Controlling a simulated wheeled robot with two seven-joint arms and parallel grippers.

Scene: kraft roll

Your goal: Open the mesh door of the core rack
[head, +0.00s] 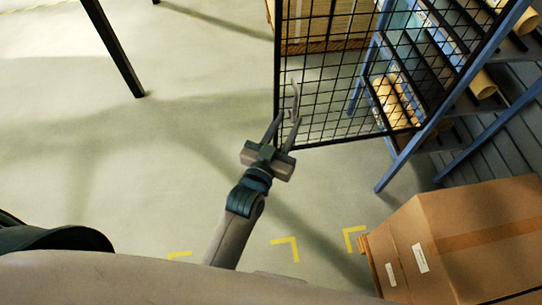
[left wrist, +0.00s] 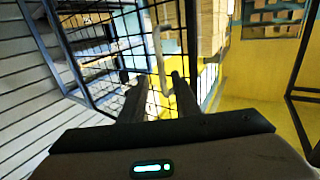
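The black mesh door (head: 335,68) of the core rack (head: 440,115) stands out at an angle from the blue rack frame, with shelves showing beside it. It also shows in the left wrist view (left wrist: 118,50). Its pale curved handle (head: 295,95) is on the door's left edge. My left gripper (head: 289,118) is at that edge with its fingers apart. In the left wrist view the handle (left wrist: 160,55) stands in line with the gap between the fingers; I cannot tell whether they touch it. My right gripper is not in view.
Cardboard cores (head: 395,100) lie on the rack shelves. A large cardboard box (head: 475,240) stands at the lower right. Yellow corner marks (head: 290,245) are on the floor. A dark post (head: 115,50) stands at the upper left. The floor left of the door is clear.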

